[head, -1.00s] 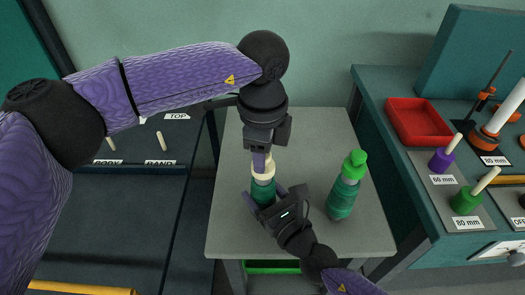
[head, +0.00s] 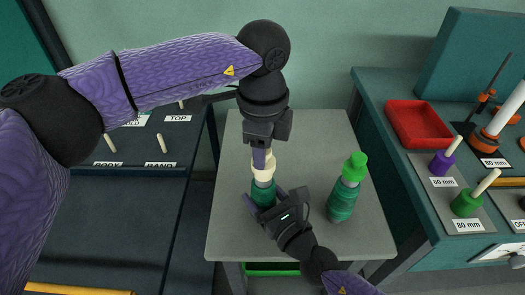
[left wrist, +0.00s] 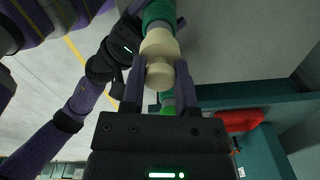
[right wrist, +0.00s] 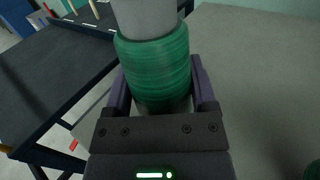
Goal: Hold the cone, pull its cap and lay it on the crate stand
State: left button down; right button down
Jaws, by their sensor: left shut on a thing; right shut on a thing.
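The cone (head: 263,194), wound with green yarn, stands upright on the grey table (head: 310,130). My right gripper (head: 266,204) is shut around its wound part, which fills the jaws in the right wrist view (right wrist: 155,65). A bare grey section shows above the yarn. The cream cap (head: 263,168) sits over the cone's top, and my left gripper (head: 262,155) is shut on it from above. In the left wrist view the cap (left wrist: 160,45) lies between the fingers. I cannot tell whether cap and cone still touch. No stand is clearly identifiable as the crate stand.
A second green-wound cone with a bright green cap (head: 355,166) stands at right on the table. A green crate (head: 270,269) shows beneath. A teal bench holds a red tray (head: 418,122) and pegs. A dark labelled pegboard (head: 130,200) is at left.

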pick_arm(q)
jog(key=shift+r, duration=0.35)
notch_tip(320, 180, up, 4)
pick_arm(e)
grip_release()
jog(key=shift+s, duration=0.1)
